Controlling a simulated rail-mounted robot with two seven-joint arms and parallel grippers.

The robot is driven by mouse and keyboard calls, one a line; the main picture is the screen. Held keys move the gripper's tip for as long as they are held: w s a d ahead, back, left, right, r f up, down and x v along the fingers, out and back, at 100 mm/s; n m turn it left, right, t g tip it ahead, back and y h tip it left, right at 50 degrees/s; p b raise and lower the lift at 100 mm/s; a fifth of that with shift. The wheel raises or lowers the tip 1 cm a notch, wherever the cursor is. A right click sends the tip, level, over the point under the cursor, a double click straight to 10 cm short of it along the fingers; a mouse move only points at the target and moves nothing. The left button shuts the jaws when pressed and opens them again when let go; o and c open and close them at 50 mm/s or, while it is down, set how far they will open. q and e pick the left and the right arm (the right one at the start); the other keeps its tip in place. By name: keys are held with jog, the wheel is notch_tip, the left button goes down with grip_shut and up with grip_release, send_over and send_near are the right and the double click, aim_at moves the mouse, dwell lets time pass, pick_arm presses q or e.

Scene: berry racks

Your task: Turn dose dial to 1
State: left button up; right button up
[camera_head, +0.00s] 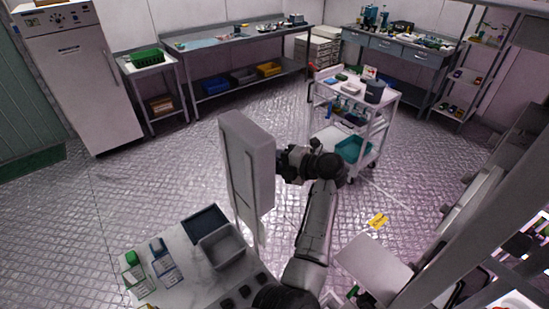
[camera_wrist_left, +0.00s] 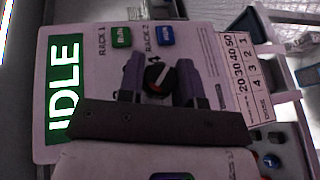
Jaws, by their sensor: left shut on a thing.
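In the left wrist view a white control panel (camera_wrist_left: 85,40) fills the middle, turned on its side. It has a green strip reading IDLE (camera_wrist_left: 65,85). A black dial (camera_wrist_left: 158,77) with a light, orange-tinted pointer mark sits on it. The two dark fingers of my left gripper (camera_wrist_left: 159,83) are on either side of the dial, shut on it. The numbers around the dial are mostly hidden or too small to read. In the head view an arm of mine reaches up beside a tall grey box (camera_head: 258,170); its fingertips are hidden. My right gripper is not in view.
A green button (camera_wrist_left: 121,36) and a blue button (camera_wrist_left: 165,35) are close to the fingers. A printed number chart (camera_wrist_left: 245,75) lies right of the dial. In the head view, a white table (camera_head: 185,255) holds grey bins. A white cart (camera_head: 335,95) stands behind.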

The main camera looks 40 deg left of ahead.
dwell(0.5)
pick_arm(q)
jog(key=o, duration=0.9)
jog(key=shift+o, duration=0.2)
jog(key=b+v, duration=0.1)
jog(key=v, duration=1.2)
jog(key=shift+d+r+b, duration=0.25)
jog(key=shift+d+b, duration=0.1)
